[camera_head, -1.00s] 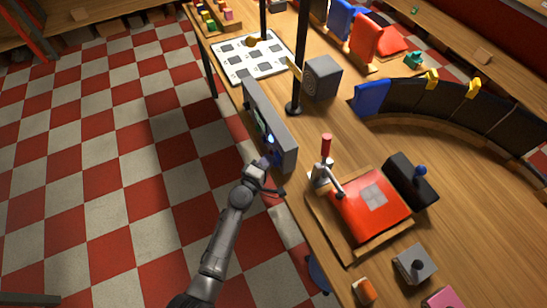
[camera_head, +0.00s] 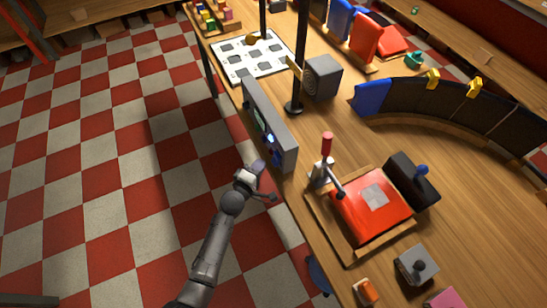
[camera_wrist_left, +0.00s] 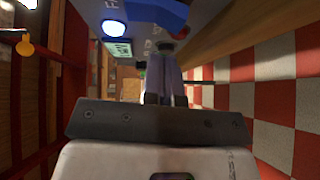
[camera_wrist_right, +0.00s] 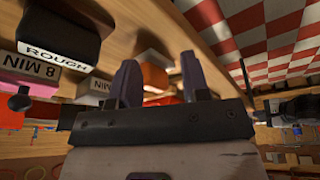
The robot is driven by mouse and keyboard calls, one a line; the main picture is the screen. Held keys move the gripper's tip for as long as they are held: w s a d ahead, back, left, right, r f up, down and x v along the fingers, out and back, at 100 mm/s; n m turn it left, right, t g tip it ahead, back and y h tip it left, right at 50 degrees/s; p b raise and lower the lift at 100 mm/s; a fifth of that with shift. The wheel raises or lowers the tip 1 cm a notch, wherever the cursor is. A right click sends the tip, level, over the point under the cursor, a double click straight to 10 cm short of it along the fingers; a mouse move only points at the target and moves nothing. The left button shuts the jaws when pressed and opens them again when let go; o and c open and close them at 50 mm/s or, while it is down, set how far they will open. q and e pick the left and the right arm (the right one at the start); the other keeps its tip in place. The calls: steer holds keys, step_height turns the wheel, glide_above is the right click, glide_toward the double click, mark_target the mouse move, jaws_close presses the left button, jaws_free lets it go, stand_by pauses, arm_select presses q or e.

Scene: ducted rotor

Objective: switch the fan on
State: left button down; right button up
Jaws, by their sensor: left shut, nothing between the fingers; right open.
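A grey control panel (camera_head: 284,142) stands upright along the table's near edge. In the left wrist view the panel (camera_wrist_left: 90,25) carries a lit bluish-white round light (camera_wrist_left: 114,28), a green display (camera_wrist_left: 118,48), a blue part (camera_wrist_left: 168,12) and a dark knob (camera_wrist_left: 165,47). Part of a label starting with F shows, cut off. My left gripper (camera_head: 258,165) is shut and empty, just off the panel's lower front. Its fingertips (camera_wrist_left: 166,62) point at the panel's underside area; contact cannot be told. A grey box with a round face (camera_head: 322,76), possibly the fan, stands behind. My right gripper (camera_wrist_right: 158,75) is open and empty.
A black post (camera_head: 299,60) rises beside the grey box. A red press-like device with a lever (camera_head: 370,208) sits right of the panel. A curved dark rack (camera_head: 450,105) is farther back. Open checkered floor (camera_head: 110,150) lies left of the table.

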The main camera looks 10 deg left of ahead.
arm_select(q)
steer(key=shift+s+a+f+b, duration=0.3)
steer(key=shift+s+a+f, duration=0.1)
steer(key=shift+s+a, duration=0.25)
steer(key=shift+s+a+f+b, duration=0.3)
steer(key=shift+s+a+f, duration=0.15)
steer(key=shift+a, duration=0.25)
arm_select(e)
steer(key=shift+a+f, duration=0.1)
steer(key=shift+f, duration=0.65)
